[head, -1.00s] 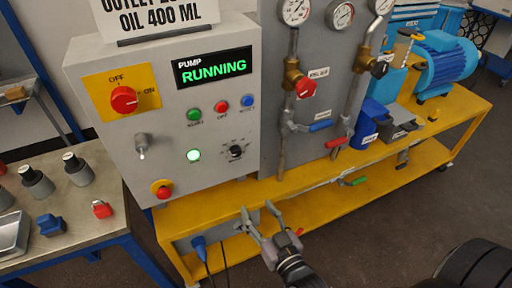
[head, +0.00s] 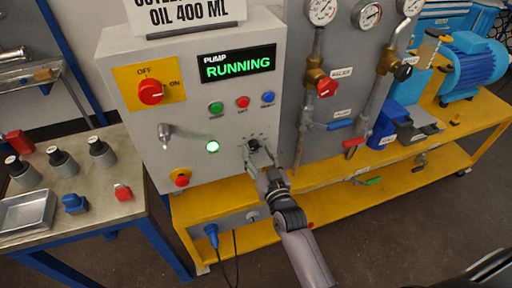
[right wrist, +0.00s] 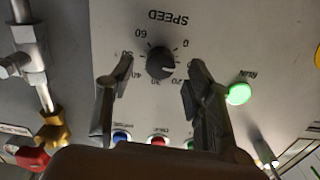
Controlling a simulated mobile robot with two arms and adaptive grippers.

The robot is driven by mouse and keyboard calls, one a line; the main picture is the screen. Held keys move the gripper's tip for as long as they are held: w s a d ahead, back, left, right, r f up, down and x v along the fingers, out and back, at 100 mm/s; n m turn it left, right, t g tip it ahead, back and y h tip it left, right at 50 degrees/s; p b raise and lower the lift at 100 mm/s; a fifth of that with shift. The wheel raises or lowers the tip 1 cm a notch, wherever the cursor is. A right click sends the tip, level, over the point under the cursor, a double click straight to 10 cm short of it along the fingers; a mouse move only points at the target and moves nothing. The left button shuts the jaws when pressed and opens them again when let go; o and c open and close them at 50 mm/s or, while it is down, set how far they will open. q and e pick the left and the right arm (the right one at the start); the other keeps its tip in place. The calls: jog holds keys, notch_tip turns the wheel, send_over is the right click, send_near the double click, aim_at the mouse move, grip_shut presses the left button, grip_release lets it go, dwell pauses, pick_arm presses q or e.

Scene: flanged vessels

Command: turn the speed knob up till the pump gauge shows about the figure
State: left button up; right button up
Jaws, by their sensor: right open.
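The black speed knob (head: 254,145) sits at the lower right of the grey control box (head: 180,115). In the right wrist view the knob (right wrist: 160,63) shows upside down inside a printed dial marked SPEED. My right gripper (right wrist: 152,82) is open, one finger on each side of the knob with gaps to it. In the head view the right gripper (head: 256,162) reaches up to the knob from below. The pump display (head: 238,64) reads RUNNING in green. Several round gauges, including this one (head: 321,11), stand at the top; their readings are too small to tell. My left gripper is not in view.
A green lit button (head: 212,147) is left of the knob, with small coloured buttons above. A red OFF/ON switch (head: 150,92) and a red stop button (head: 181,180) are on the same face. Pipes with a red valve handle (head: 328,88) stand to the right.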

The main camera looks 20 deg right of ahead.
jog(key=shift+w, duration=1.1)
jog(key=shift+c, duration=0.6)
grip_shut()
jog(key=shift+m+p, duration=0.3)
jog(key=shift+m, duration=0.3)
jog(key=shift+o, duration=0.6)
grip_release()
jog(key=shift+s, duration=0.15)
jog(key=s, duration=1.1)
jog(key=shift+s+d, duration=0.15)
jog(key=shift+s, duration=0.25)
jog(key=shift+f, duration=0.1)
